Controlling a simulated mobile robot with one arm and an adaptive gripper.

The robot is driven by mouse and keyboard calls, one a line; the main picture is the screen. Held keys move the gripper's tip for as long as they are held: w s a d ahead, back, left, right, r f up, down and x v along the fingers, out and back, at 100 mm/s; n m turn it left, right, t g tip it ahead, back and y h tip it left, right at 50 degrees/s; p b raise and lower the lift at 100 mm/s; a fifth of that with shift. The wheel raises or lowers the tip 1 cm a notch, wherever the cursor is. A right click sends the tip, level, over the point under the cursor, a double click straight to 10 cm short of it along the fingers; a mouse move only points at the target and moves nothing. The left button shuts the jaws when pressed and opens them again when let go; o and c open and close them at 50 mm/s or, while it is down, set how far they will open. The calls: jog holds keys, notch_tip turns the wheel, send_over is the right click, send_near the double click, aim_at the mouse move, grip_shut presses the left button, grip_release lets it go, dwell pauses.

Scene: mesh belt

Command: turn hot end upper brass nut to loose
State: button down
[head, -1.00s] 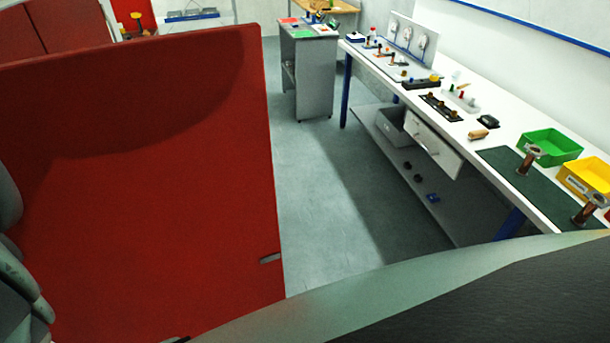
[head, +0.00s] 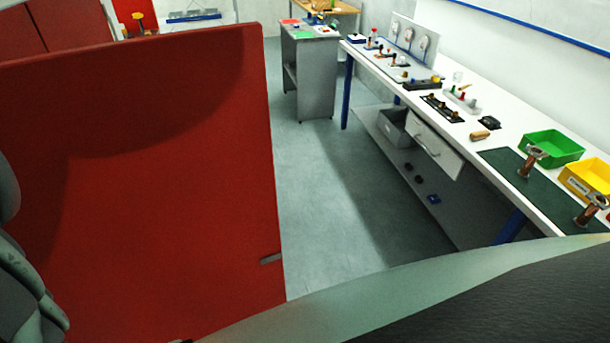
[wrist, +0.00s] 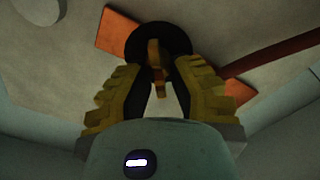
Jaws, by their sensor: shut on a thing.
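In the wrist view, my gripper (wrist: 159,72) has its two stepped yellow-and-black fingers closed in from both sides on a small brass piece, which I take to be the upper brass nut (wrist: 155,52). The brass piece stands in front of a dark round disc (wrist: 142,32). The fingertips hide part of the brass piece, so its turn angle is hard to read. The head view shows neither the nut nor my fingertips.
An orange strip (wrist: 116,31) lies behind the disc, and a reddish-brown bar (wrist: 275,55) runs off to the right. In the head view, a large red panel (head: 150,180) fills the left. A white bench (head: 505,125) with bins runs along the right, with clear floor (head: 330,210) between.

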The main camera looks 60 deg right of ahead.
jog(key=shift+f+n+b, duration=0.15)
jog(key=shift+n+b, duration=0.25)
jog(key=shift+n, duration=0.3)
jog(key=shift+s+f+n+b, duration=0.1)
jog(key=shift+f+n+b, duration=0.15)
jog(key=shift+n+b, duration=0.7)
jog(key=shift+a+f+n+b, duration=0.1)
jog(key=shift+f+n+b, duration=0.1)
jog(key=shift+n+b, duration=2.95)
jog(key=shift+a+f+n+b, duration=0.1)
jog(key=shift+f+n+b, duration=0.05)
jog(key=shift+n+b, duration=2.95)
jog(key=shift+d+n, duration=0.1)
jog(key=shift+n, duration=0.3)
jog(key=c, duration=1.1)
grip_release()
